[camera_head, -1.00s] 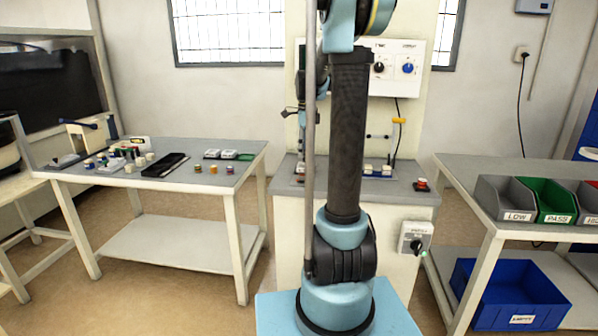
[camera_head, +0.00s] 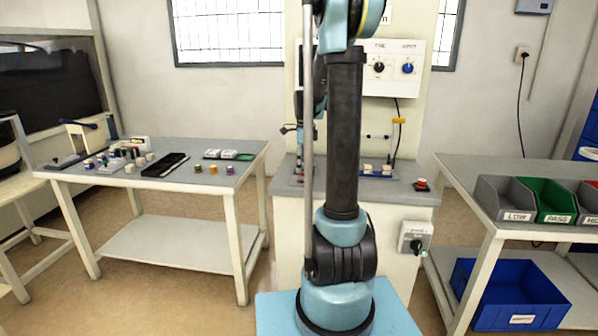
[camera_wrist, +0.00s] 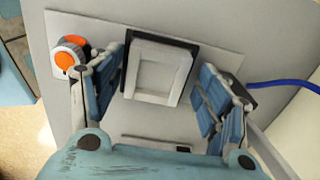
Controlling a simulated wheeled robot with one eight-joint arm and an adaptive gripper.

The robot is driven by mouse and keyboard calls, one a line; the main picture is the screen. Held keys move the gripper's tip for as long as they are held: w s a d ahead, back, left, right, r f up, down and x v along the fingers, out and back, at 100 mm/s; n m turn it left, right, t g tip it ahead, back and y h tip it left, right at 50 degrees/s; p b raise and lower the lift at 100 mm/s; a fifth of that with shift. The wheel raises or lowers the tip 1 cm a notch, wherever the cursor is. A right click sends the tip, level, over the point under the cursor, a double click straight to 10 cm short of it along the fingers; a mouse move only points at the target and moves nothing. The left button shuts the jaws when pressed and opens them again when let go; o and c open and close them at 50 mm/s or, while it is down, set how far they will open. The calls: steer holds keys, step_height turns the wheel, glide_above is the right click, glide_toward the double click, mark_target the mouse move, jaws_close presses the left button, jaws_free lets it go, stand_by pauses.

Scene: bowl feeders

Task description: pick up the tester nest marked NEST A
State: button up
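In the wrist view a square nest (camera_wrist: 158,67) with a pale raised frame and a dark border sits on a light grey plate. No NEST A lettering is readable on it. My gripper (camera_wrist: 165,80) is open, with one blue-padded finger at the left of the nest and one at the right. Gaps show between the pads and the nest, so it is not held. In the head view my gripper (camera_head: 290,130) shows only partly, left of the pole, above the middle bench. The nest cannot be made out there, as my arm blocks much of that bench.
An orange and white knob (camera_wrist: 68,55) stands close to the left finger. A blue cable (camera_wrist: 285,84) runs at the right. In the head view a red button (camera_head: 421,185) sits on the bench's right end. A parts table (camera_head: 205,180) stands left, bins (camera_head: 505,200) right.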

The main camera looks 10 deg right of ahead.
steer(key=c, duration=1)
